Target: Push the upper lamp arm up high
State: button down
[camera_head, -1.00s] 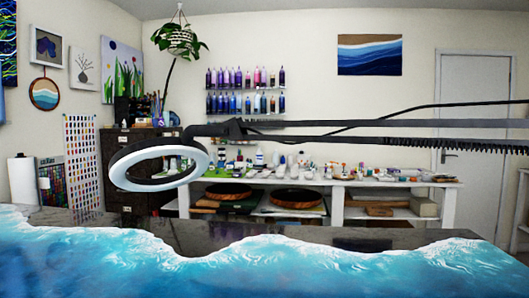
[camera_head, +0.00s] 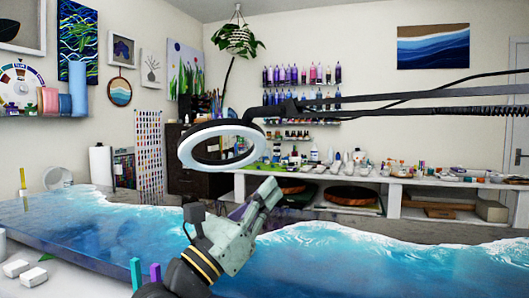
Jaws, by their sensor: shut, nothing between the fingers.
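The black lamp arm (camera_head: 420,112) runs nearly level from the right edge to the middle of my head view, as thin parallel bars with a spring and a cable. At its left end hangs a ring lamp head (camera_head: 190,150), black with a white glowing underside. My grey-green gripper (camera_head: 272,190) is at the lower middle, pointing up and to the right. Its fingers are shut and empty. In the picture it is below the ring and the arm, with a visible gap. The lamp's base and lower arm are not in view.
A long table with a blue wave resin top (camera_head: 330,250) fills the foreground. White blocks (camera_head: 33,277) and coloured upright sticks (camera_head: 155,272) are at its near left. A white bench (camera_head: 395,203) with bottles stands behind. A hanging plant (camera_head: 238,40) is above.

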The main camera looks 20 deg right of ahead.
jog(key=w+d+r+p, duration=0.3)
jog(key=d+r+p, duration=0.3)
jog(key=r, duration=0.3)
jog(key=shift+w+d+p, duration=0.2)
jog(key=shift+w+p, duration=0.05)
jog(key=shift+p, duration=0.1)
jog(key=shift+r, duration=0.1)
